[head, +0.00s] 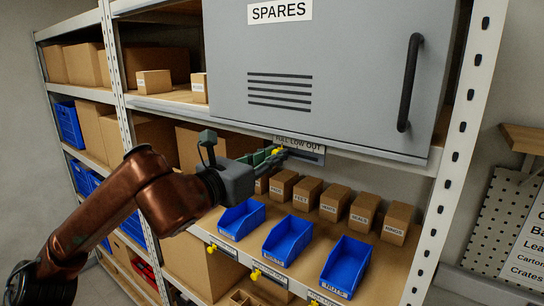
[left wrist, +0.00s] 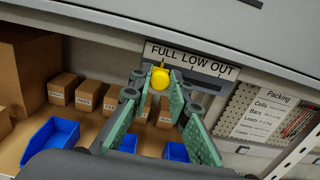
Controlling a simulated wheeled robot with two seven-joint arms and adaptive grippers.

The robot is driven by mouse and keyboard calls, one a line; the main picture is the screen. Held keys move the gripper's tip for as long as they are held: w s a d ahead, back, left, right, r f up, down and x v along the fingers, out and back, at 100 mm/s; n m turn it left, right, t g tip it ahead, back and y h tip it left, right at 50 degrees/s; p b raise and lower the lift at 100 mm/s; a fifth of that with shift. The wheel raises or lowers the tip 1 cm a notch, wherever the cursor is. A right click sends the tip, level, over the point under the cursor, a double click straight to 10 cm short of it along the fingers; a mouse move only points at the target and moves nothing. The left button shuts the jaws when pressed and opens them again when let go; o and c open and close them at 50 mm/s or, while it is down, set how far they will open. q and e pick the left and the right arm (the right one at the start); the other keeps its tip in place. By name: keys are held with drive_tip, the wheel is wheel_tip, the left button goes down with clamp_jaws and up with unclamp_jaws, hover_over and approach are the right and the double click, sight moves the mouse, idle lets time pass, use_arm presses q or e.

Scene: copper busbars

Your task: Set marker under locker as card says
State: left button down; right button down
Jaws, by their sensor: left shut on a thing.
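The grey locker (head: 330,70) is labelled SPARES. Under it hangs a strip (head: 305,148) reading FULL LOW OUT, with a dark slot below the words; it also shows in the left wrist view (left wrist: 205,65). My left gripper (head: 272,154) is shut on the yellow marker (head: 278,150). In the left wrist view the marker (left wrist: 160,78) sits between the green fingertips (left wrist: 160,84), just below the word FULL, at the slot's left end. I cannot tell whether it touches the slot. A white card (left wrist: 268,112) headed Packing hangs at the right; its lower lines are unreadable. My right gripper is out of view.
Blue bins (head: 290,240) stand on the shelf below, with small labelled cartons (head: 335,200) behind them. Yellow markers (head: 255,274) sit on the strips along that shelf's front edge. The locker's underside is close above my gripper. A perforated upright (head: 460,150) stands at the right.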

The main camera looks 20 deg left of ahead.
sight(314, 158)
use_arm(q)
drive_tip(key=s+d+b, duration=0.1)
drive_tip(key=d, duration=0.1)
drive_tip(key=s+d+b, duration=0.1)
drive_tip(key=d, duration=0.2)
drive_tip(key=s+d+b, duration=0.1)
drive_tip(key=d, duration=0.2)
drive_tip(key=shift+w+a, duration=0.15)
drive_tip(key=c, duration=1.8)
unclamp_jaws()
drive_tip(key=shift+d, duration=0.2)
drive_tip(key=shift+a, duration=0.15)
drive_tip(key=v, duration=1.2)
